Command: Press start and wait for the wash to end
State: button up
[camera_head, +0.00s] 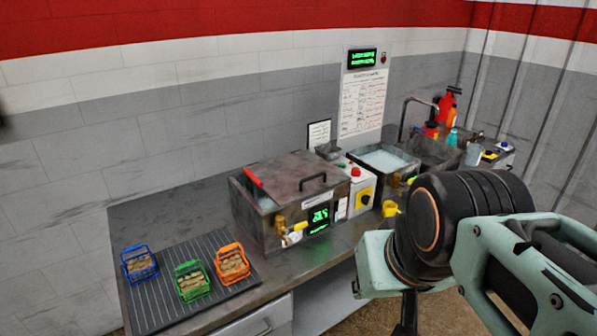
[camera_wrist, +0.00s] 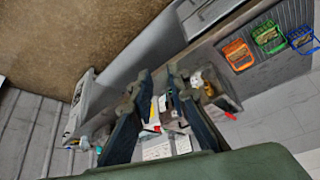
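The lidded grey metal washer (camera_head: 285,178) stands on the bench with its lid down; a red handle (camera_head: 254,179) sits at its left. I cannot tell which control is start. In the wrist view my gripper (camera_wrist: 160,72) has its fingers apart with nothing between them, above the bench front. The arm hides the gripper in the head view.
Blue (camera_head: 139,263), green (camera_head: 191,281) and orange (camera_head: 232,263) baskets with brown pieces stand on a ribbed mat (camera_head: 160,312) at left. An open basin (camera_head: 382,161), a sink (camera_head: 432,152) and bottles are at right. A wall display (camera_head: 362,58) glows green.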

jog(key=shift+c, duration=0.5)
grip_shut()
dwell(0.9)
